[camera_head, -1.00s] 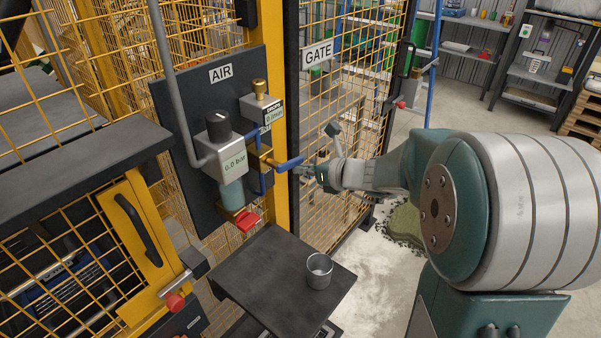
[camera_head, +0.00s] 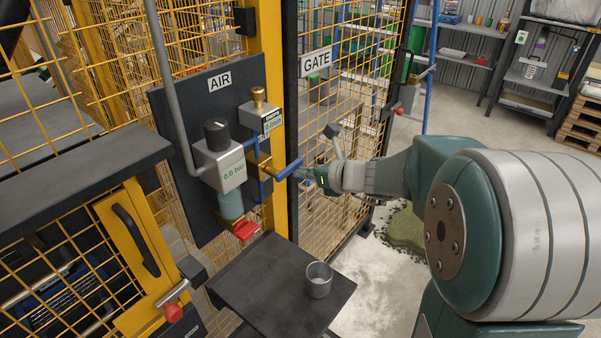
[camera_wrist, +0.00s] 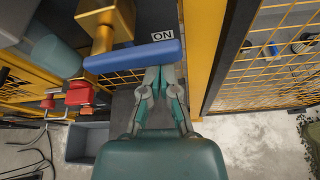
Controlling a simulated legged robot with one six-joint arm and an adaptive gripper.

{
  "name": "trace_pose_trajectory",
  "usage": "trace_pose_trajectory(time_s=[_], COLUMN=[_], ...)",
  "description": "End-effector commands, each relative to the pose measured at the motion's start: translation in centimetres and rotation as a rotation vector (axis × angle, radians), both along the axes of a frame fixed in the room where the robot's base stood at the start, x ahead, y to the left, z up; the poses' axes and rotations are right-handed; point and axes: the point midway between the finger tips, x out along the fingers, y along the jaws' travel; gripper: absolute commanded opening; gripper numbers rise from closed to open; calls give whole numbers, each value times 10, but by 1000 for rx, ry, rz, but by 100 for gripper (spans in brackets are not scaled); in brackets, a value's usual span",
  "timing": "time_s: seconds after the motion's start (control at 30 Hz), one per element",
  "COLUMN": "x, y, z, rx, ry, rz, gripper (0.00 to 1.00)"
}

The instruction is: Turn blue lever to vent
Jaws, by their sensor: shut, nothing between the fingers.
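The blue lever (camera_head: 289,169) sticks out to the right from its brass valve (camera_head: 263,164) on the dark AIR panel (camera_head: 176,108). In the wrist view the blue lever (camera_wrist: 132,57) lies across the picture under the brass valve body (camera_wrist: 104,30), and an ON label (camera_wrist: 163,36) shows behind it. My gripper (camera_wrist: 160,72) is shut and empty, its fingertips at the lever's right part. Whether they touch it cannot be told. In the head view my gripper (camera_head: 309,173) is just right of the lever's end. No vent label can be read.
A regulator reading 0.0 bar (camera_head: 224,166) and a brass-topped gauge unit (camera_head: 262,112) flank the valve. A red part (camera_head: 245,230) hangs below. A metal cup (camera_head: 319,280) stands on a dark shelf (camera_head: 262,287). The yellow mesh GATE (camera_head: 335,130) is behind my gripper.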

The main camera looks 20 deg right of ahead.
Motion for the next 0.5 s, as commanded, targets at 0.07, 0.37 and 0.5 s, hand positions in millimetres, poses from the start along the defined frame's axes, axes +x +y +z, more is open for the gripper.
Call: trace_pose_trajectory(time_s=[0.07,0.37,0.5], x=[-4,-48,-66], y=[-7,-45,-59], z=[19,30,34], rx=[8,1,0], ry=[-35,-15,-6], rz=[-6,-8,-6], gripper=[0,0,0])
